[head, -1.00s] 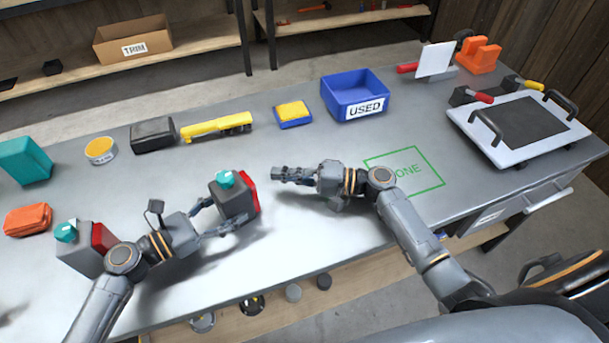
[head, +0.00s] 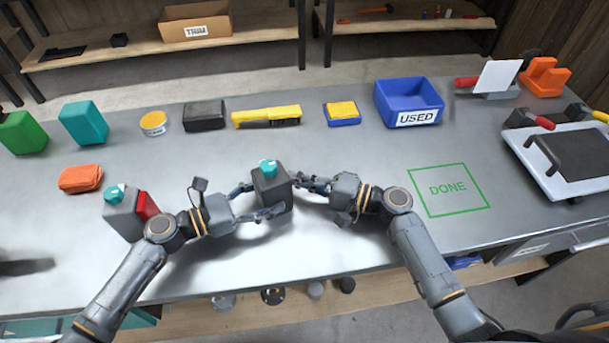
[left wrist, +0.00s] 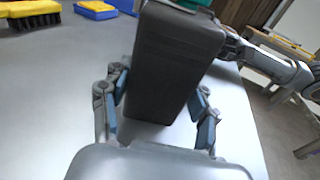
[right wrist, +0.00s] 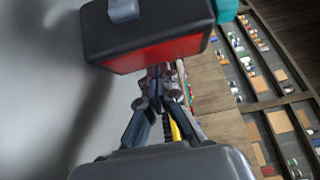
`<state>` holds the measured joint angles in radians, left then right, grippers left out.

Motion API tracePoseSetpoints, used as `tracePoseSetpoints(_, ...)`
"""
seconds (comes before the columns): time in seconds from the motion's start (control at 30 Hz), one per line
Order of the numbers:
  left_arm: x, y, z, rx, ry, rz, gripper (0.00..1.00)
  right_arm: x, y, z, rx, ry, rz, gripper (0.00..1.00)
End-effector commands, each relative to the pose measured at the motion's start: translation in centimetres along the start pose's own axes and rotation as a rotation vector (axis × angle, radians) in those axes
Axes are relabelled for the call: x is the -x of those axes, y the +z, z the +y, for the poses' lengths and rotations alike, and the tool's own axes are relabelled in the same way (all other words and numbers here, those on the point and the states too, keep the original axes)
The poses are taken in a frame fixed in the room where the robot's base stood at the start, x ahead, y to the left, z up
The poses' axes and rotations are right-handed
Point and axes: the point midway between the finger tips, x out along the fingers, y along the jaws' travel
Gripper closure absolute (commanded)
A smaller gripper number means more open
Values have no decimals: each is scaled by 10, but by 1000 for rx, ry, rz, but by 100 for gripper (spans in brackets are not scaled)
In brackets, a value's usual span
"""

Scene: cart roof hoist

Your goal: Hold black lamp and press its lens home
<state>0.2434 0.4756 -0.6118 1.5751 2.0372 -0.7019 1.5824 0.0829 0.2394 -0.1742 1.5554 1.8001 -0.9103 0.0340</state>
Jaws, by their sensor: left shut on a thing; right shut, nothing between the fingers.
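The black lamp (head: 271,190), a dark box with a teal knob (head: 267,167) on top, is upright between the fingers of my left gripper (head: 262,200). In the left wrist view its dark back (left wrist: 172,65) fills the gap between the fingers. Its red lens (right wrist: 160,52) shows in the right wrist view, on the side towards my right gripper. My right gripper (head: 303,182) is shut and empty, its tips at the lens face; whether they touch it I cannot tell. The lens is hidden in the head view.
A second, grey lamp (head: 124,216) with a red lens stands left, behind my left arm. A green DONE outline (head: 447,188) is bare at right. A blue USED bin (head: 408,99), a yellow brush (head: 266,116) and a black box (head: 204,115) line the back of the bench.

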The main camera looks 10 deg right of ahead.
Motion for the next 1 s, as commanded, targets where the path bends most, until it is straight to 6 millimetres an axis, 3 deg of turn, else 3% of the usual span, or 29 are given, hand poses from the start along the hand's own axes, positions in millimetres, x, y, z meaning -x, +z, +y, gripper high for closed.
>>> tracePoseSetpoints(0.3, -1, -1, -2, 0, -3, 0, 70, -2, 3, 0, 0, -1, -11, 100)
tracePoseSetpoints(0.47, -1, -1, -2, 1, -3, 0, 70, 9, -8, 0, 1, 1, -6, 100)
tracePoseSetpoints(0.6, -1, -1, -1, 1, -2, 0, 70, 29, -30, 0, 2, 2, -1, 100)
tracePoseSetpoints(0.8, -1, -1, -1, 1, -2, 1, 70, 78, -28, 1, 0, 4, 0, 100)
tracePoseSetpoints(1.0, -1, -1, -1, 1, -2, 1, 70, 113, -28, 1, 1, 3, 0, 100)
